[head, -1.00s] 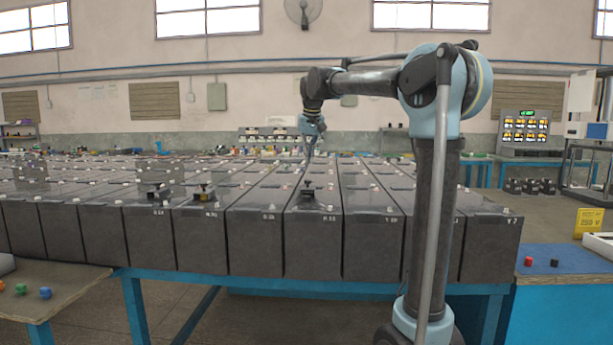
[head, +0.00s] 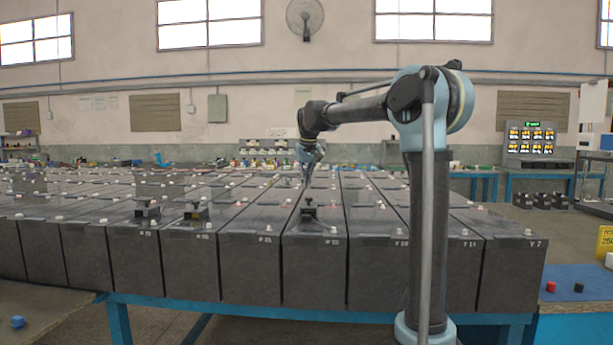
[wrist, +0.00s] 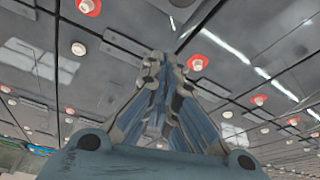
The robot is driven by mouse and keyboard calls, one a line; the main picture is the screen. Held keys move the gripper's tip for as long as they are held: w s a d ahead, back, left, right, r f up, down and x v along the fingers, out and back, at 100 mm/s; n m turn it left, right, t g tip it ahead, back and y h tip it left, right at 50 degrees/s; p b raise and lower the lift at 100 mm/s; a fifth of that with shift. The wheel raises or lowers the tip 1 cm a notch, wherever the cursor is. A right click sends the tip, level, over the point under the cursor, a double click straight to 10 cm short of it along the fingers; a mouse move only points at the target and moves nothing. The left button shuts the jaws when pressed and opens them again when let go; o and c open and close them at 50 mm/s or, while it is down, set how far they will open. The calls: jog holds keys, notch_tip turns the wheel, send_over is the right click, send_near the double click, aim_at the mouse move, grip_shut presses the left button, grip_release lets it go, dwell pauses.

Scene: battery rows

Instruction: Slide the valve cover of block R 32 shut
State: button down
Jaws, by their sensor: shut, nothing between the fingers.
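Block R 32 (head: 314,270) is a dark grey battery block at the front of the rows, right of centre; its small label is hard to read. A small dark raised valve cover (head: 309,212) stands on its top near the front edge. How far the cover is slid cannot be told. My gripper (head: 307,184) is shut and empty, pointing down over the top of this row, just behind the cover in the picture and apart from it. In the wrist view its closed fingers (wrist: 165,62) meet above the grey block tops; the cover is not clearly seen there.
Small white and red-ringed caps dot the tops. A blue side table (head: 575,315) holds red and black caps at right.

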aim_at(309, 205)
jog(key=x, duration=0.3)
jog(key=shift+w+f, duration=0.1)
jog(key=shift+f, duration=0.05)
jog(key=shift+s+d, duration=0.15)
jog(key=shift+s, duration=0.35)
jog(key=shift+s+d, duration=0.15)
jog(key=shift+s, duration=0.35)
jog(key=shift+s+d+f, duration=0.1)
jog(key=shift+s+d, duration=0.05)
jog(key=shift+s, duration=0.15)
jog(key=shift+s+d, duration=0.15)
jog(key=shift+s, duration=0.45)
jog(key=shift+s, duration=0.2)
jog(key=s, duration=1)
jog(key=shift+a, duration=0.2)
